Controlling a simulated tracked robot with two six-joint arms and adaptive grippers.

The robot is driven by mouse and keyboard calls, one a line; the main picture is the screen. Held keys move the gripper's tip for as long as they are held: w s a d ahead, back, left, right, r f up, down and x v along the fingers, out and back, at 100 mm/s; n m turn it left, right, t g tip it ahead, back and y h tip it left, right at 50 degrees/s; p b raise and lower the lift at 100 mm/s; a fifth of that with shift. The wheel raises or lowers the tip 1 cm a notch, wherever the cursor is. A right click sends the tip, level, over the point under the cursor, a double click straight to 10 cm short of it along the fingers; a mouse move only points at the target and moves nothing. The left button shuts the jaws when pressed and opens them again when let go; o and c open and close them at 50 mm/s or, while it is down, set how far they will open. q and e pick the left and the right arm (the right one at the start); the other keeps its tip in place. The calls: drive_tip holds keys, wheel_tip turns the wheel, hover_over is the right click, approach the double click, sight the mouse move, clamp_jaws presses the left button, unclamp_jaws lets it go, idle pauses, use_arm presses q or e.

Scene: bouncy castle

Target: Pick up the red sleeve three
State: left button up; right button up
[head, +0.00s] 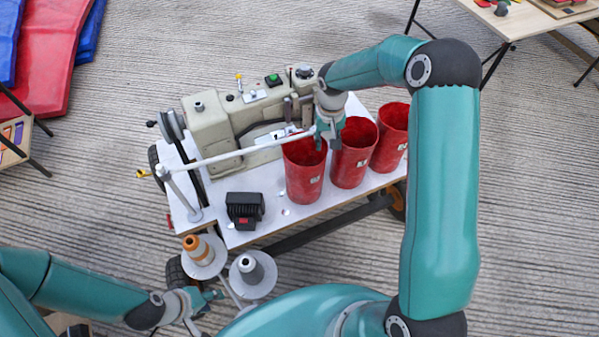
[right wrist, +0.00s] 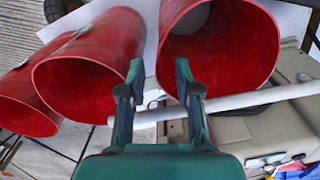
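Three red sleeves stand upright in a row on a white cart top: the left one (head: 305,178), the middle one (head: 350,165) and the right one (head: 391,138). Each has a small pale label too small to read. My right gripper (head: 328,132) is over the rims of the left and middle sleeves. In the right wrist view its fingers (right wrist: 158,78) are apart with nothing between them; one overlaps the rim of the nearest sleeve (right wrist: 225,75). Two more sleeves (right wrist: 85,85) (right wrist: 25,115) lie left. My left gripper (head: 207,299) looks open and empty beside the thread cones.
A beige sewing machine (head: 213,135) stands behind the sleeves. A white rod (head: 235,153) crosses the cart, passing close to my right fingers. A black box (head: 244,210) sits at the front left. Thread cones (head: 198,250) (head: 250,268) stand in front. Tables are at top right and far left.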

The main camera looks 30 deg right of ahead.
sight(324, 152)
drive_tip(key=shift+w+a+f, duration=0.1)
drive_tip(key=shift+f, duration=2.55)
clamp_jaws()
